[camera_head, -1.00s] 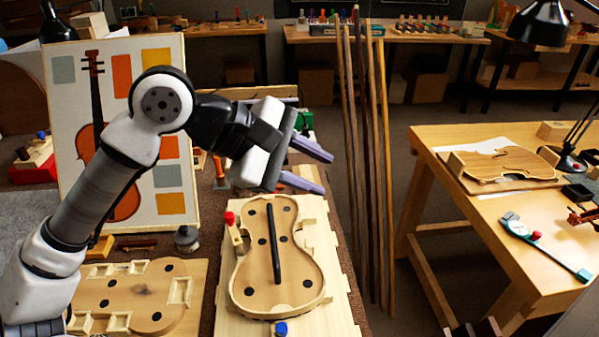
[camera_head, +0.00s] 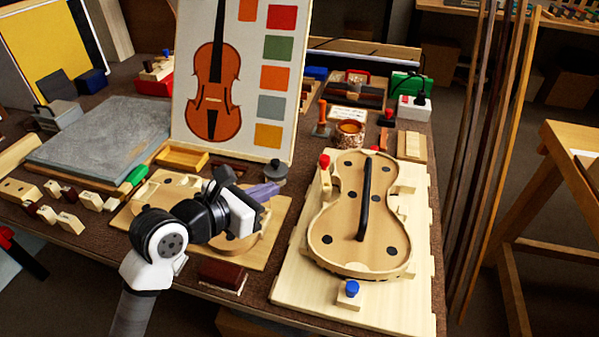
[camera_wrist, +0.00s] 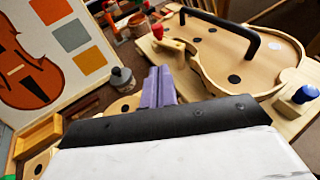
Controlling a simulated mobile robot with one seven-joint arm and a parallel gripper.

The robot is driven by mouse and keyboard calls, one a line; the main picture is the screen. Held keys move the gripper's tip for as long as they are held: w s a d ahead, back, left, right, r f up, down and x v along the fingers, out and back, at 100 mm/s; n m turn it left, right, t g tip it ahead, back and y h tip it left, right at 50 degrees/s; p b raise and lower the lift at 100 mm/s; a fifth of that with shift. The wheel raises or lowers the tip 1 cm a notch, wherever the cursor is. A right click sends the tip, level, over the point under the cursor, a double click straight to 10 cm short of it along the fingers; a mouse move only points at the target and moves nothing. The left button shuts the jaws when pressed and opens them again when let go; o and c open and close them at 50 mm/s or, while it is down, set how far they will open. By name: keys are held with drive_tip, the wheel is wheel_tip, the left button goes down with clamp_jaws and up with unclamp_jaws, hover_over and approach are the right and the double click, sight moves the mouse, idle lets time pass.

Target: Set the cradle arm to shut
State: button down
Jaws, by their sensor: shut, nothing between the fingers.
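A pale wooden cradle board (camera_head: 290,275) holds a violin-shaped body (camera_head: 335,240) with a black bar (camera_head: 364,200) along its middle. A small wooden piece with a red knob (camera_head: 324,161) stands at its upper left. A block with a blue knob (camera_head: 351,288) stands at its lower end. Which part is the cradle arm is not certain. My gripper (camera_head: 264,192) is shut and empty, left of the cradle and apart from it. In the wrist view its purple fingers (camera_wrist: 158,88) lie together, with the red knob (camera_wrist: 158,31) beyond them and the blue knob (camera_wrist: 305,94) to the right.
A second wooden form board (camera_head: 272,235) lies under and around my gripper. A dark jar (camera_head: 274,173) stands just behind the fingers. A violin picture panel (camera_head: 235,75) stands at the back. A dark red block (camera_head: 222,275) lies near the front edge.

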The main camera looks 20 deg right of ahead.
sight(321, 165)
drive_tip(key=p+x, duration=0.2)
drive_tip(key=x, duration=0.2)
drive_tip(key=r+p+x, duration=0.1)
drive_tip(key=p+x, duration=0.1)
drive_tip(key=x, duration=0.3)
drive_tip(key=p+x, duration=0.2)
drive_tip(key=x, duration=0.2)
drive_tip(key=shift+w+d, duration=0.25)
drive_tip(key=shift+d, duration=0.25)
drive_tip(key=shift+f+g+b, duration=0.15)
drive_tip(key=shift+g+b, duration=0.15)
drive_tip(key=shift+b, duration=0.2)
drive_tip(key=shift+w, duration=0.1)
